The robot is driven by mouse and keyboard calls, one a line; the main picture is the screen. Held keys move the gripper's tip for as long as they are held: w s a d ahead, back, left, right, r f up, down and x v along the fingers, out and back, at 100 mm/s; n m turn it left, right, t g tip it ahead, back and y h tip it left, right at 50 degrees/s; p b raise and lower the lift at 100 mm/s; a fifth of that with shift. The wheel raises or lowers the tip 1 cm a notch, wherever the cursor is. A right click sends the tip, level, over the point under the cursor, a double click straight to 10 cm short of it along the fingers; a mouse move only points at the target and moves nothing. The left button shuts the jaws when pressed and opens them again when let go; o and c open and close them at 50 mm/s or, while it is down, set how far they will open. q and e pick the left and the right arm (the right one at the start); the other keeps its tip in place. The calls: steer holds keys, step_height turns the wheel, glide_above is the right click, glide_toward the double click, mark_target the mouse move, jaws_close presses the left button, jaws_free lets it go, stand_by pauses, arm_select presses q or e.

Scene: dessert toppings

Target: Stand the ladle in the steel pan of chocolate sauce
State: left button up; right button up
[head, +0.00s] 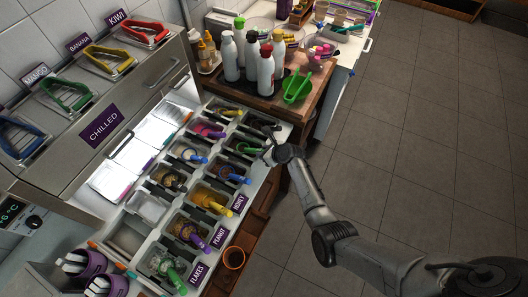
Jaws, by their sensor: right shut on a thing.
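My right gripper (269,154) is at the right edge of the topping counter, low beside the second pan from the back in the right row. It is shut at the outer end of a green-handled utensil (247,148), whose head is in that pan. The fingertips are small and partly hidden, and I cannot tell for sure whether this utensil is the ladle. A dark utensil (267,127) lies over the rearmost pan of the right row. The chocolate sauce cannot be told apart for sure at this size. My left gripper is not in view.
Two rows of pans hold toppings with coloured handles sticking out. One pan (148,206) looks empty. The floor at right is clear.

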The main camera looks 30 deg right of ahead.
stand_by(0.5)
steer(key=shift+p, duration=0.4)
steer(key=o, duration=0.7)
steer(key=shift+c, duration=0.2)
steer(key=o, duration=0.4)
steer(key=shift+o, duration=0.3)
steer(key=o, duration=0.3)
